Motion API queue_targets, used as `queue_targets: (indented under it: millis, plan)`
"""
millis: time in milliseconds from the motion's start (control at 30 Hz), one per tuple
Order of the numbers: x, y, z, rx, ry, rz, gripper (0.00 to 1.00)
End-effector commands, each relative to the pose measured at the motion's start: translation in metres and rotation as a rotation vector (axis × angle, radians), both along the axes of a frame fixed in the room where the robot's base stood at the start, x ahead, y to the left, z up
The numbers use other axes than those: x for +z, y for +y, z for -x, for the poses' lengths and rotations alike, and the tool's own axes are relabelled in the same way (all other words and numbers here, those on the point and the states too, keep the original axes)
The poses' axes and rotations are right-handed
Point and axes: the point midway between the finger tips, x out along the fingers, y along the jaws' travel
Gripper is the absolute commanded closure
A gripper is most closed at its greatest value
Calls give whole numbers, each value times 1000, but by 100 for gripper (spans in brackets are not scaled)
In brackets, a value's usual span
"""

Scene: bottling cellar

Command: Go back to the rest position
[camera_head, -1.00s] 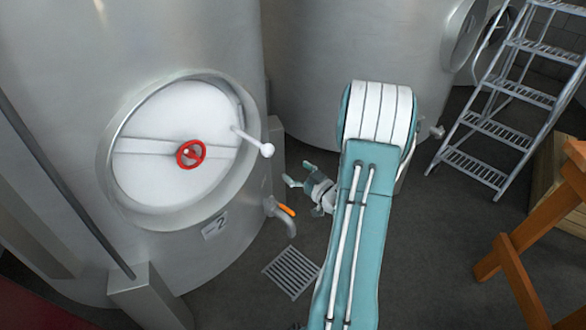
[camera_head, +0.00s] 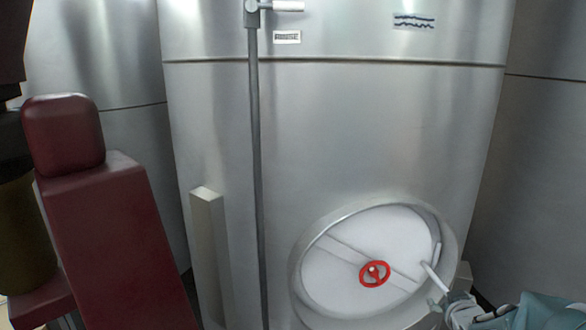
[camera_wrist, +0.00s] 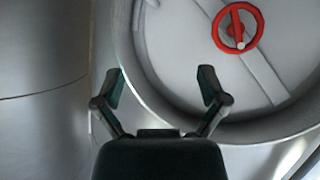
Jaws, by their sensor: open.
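My gripper (camera_wrist: 161,84) is open and empty in the wrist view, its two fingers spread in front of the tank's round hatch rim. In the head view my folded arm shows only at the bottom right corner, beside the hatch. The round pale hatch (camera_head: 395,240) sits low on a steel tank, with a red handwheel (camera_head: 374,273) at its middle. The wheel also shows at the upper right of the wrist view (camera_wrist: 238,26), apart from my fingers. A white hatch handle (camera_head: 434,279) is close to my arm in the picture; whether they touch I cannot tell.
More tanks stand behind on both sides.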

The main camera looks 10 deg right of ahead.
Motion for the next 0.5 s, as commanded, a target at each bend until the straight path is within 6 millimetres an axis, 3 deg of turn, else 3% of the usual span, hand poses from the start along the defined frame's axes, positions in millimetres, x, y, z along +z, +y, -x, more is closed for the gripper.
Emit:
queue_targets:
  millis: [33,267,500]
  plan:
    - [13,17,2,-8,25,3,8]
    - [45,83,38,-56,177,-55,8]
    - [62,162,102,-26,354,-172,8]
